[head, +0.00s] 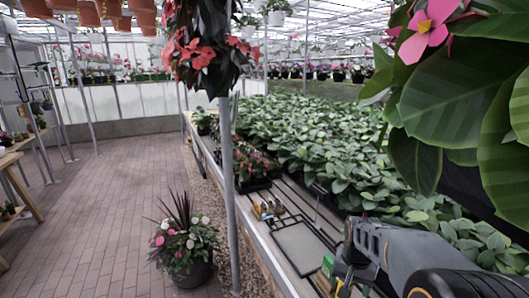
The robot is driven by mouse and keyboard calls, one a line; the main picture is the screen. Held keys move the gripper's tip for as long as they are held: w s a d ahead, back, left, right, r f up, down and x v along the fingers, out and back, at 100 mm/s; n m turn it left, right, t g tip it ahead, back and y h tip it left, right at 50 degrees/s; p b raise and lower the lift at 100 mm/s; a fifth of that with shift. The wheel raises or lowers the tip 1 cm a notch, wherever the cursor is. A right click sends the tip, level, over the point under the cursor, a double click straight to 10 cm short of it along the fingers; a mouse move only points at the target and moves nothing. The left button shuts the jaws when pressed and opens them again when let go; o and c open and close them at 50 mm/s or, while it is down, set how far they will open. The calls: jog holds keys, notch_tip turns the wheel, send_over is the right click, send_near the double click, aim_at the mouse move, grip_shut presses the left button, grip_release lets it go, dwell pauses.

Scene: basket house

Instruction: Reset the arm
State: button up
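My gripper (346,272) shows at the lower right in the head view, at the end of my grey and black arm. It is over the front part of the long plant bench, just right of a flat grey tray with a dark rim (303,247). Its fingertips are small and partly hidden by the arm, so I cannot tell whether they are open or shut. I see nothing clearly held in it.
Small brown and yellowish items (267,210) lie left of the tray. A green item (328,264) is close to my gripper. Leafy plants (310,150) fill the bench behind. A grey post (229,190) stands at its edge. A potted plant (186,268) stands on the open brick floor.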

jog(key=s+a+r+n+t, duration=0.1)
jog(key=s+a+r+n, duration=0.1)
jog(key=s, duration=0.4)
jog(key=s+a+r+n+t, duration=0.2)
jog(key=s+a+r, duration=0.1)
jog(key=s, duration=0.3)
jog(key=shift+s+a+r+n+t, duration=0.15)
jog(key=shift+a+r+n+t, duration=0.2)
jog(key=shift+a, duration=0.3)
